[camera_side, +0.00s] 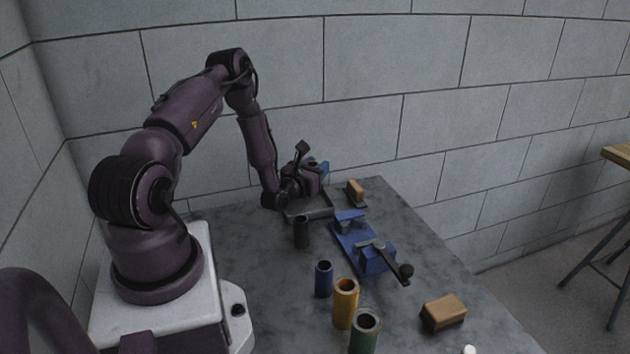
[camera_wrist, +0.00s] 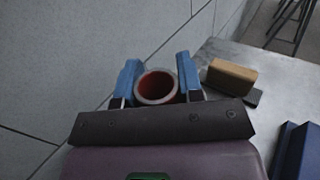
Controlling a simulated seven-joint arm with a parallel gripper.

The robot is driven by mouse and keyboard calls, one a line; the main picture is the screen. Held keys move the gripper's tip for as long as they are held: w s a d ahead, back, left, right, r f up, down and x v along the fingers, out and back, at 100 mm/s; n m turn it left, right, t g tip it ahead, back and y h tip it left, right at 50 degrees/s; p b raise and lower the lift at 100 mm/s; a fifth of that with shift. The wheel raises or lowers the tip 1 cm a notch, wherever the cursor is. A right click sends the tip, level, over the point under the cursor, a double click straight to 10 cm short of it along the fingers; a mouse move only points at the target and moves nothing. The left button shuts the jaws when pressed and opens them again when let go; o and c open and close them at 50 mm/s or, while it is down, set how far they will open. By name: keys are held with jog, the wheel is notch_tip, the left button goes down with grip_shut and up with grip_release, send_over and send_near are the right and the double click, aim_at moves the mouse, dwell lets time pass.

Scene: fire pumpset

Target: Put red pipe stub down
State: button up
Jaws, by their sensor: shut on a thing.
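The red pipe stub (camera_wrist: 157,84) shows in the wrist view as a ring with a pale rim and a red inside. It sits between the two blue fingers of my gripper (camera_wrist: 158,82), which is shut on it. In the side view my gripper (camera_side: 316,166) is at the far end of the table, with its blue fingers showing. The stub itself is mostly hidden there by the gripper. I cannot tell whether the stub touches the table.
A blue vise-like fixture (camera_side: 365,247) stands mid-table. Black (camera_side: 301,232), blue (camera_side: 324,279), yellow (camera_side: 345,303) and green (camera_side: 364,331) pipe stubs stand upright in front. Wooden blocks lie at the back (camera_side: 355,192) and front right (camera_side: 443,313). A wall runs close behind.

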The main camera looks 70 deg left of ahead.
jog(key=shift+f, duration=1.4)
jog(key=shift+f, duration=0.15)
jog(key=o, duration=1)
jog(key=shift+o, duration=0.2)
